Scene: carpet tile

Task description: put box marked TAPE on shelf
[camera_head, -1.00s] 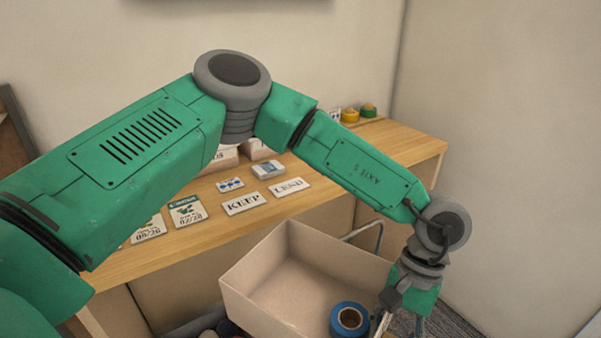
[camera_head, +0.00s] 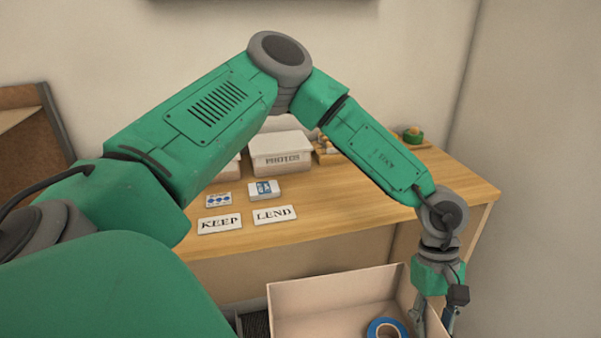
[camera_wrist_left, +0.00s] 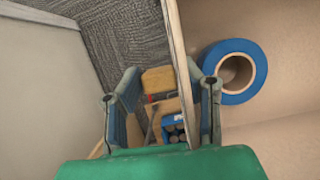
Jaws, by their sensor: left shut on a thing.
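An open beige box (camera_head: 330,291) is at the lower right in the head view, partly cut off by the frame edge. A blue tape roll (camera_head: 386,330) lies in it, and the roll also shows in the wrist view (camera_wrist_left: 236,72). No TAPE lettering shows on the visible sides. My left gripper (camera_head: 433,322) reaches down at the box's right side. In the wrist view its fingers (camera_wrist_left: 163,105) straddle the box wall (camera_wrist_left: 179,60), shut on it. My right gripper is out of view. I cannot identify the shelf surely; a brown wooden unit (camera_head: 24,140) stands at far left.
A wooden desk (camera_head: 340,225) stands behind the box. It bears a KEEP card (camera_head: 219,224), a LEND card (camera_head: 274,214), small cards and a PHOTOS box (camera_head: 281,154). A green-topped item (camera_head: 413,136) sits near the wall. Small blue and yellow things (camera_wrist_left: 170,105) show between the fingers.

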